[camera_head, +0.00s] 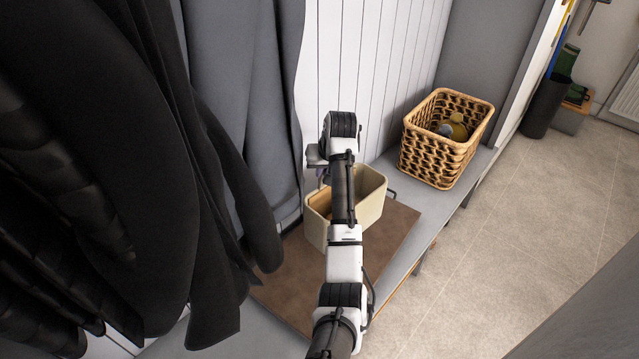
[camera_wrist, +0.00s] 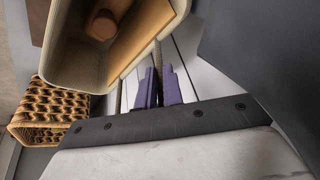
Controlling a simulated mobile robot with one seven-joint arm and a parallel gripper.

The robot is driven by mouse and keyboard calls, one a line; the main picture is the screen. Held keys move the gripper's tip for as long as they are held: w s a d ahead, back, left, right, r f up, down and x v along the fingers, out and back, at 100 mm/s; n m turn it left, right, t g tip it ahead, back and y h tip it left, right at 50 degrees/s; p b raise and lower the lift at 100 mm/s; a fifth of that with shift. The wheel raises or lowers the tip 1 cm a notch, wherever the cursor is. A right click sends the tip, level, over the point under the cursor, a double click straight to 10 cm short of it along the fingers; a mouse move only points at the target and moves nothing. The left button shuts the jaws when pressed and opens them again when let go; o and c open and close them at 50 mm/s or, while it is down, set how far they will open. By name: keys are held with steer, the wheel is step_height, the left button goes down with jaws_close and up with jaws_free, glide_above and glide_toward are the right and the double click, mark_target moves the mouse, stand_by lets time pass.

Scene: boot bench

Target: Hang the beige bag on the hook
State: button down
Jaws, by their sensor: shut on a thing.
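The beige bag (camera_head: 369,207) is an open-topped, box-shaped bag behind my arm in the head view. I cannot tell whether it touches the brown mat below it. In the wrist view the bag (camera_wrist: 76,62) shows its open top, a tan inside and a round brown thing in it. My gripper (camera_wrist: 158,90) has purple fingers shut on the bag's thin handle, just beside its rim. In the head view my arm mostly hides the fingers. No hook can be made out in either view.
Dark coats (camera_head: 110,150) and grey coats (camera_head: 235,90) hang at the left, close to my arm. A wicker basket (camera_head: 440,150) with things in it stands on the bench (camera_head: 400,285), right of the bag. A brown mat (camera_head: 385,245) lies below the bag.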

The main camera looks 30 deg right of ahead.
mark_target(320, 186)
steer(key=shift+w+a+r, duration=0.1)
steer(key=shift+w+a, duration=0.05)
steer(key=shift+w, duration=0.2)
steer(key=shift+f, duration=0.25)
steer(key=shift+f+p, duration=0.35)
steer(key=shift+f, duration=0.55)
steer(key=f+p, duration=0.1)
steer(key=f, duration=0.1)
steer(key=f+p, duration=0.1)
steer(key=shift+w+a+f+p, duration=0.1)
steer(key=shift+w+f+p, duration=0.1)
steer(key=shift+f+p, duration=0.15)
steer(key=shift+f, duration=0.5)
steer(key=c, duration=1.5)
jaws_free()
steer(key=shift+c, duration=0.2)
steer(key=shift+f+b, duration=0.15)
steer(key=shift+b, duration=0.3)
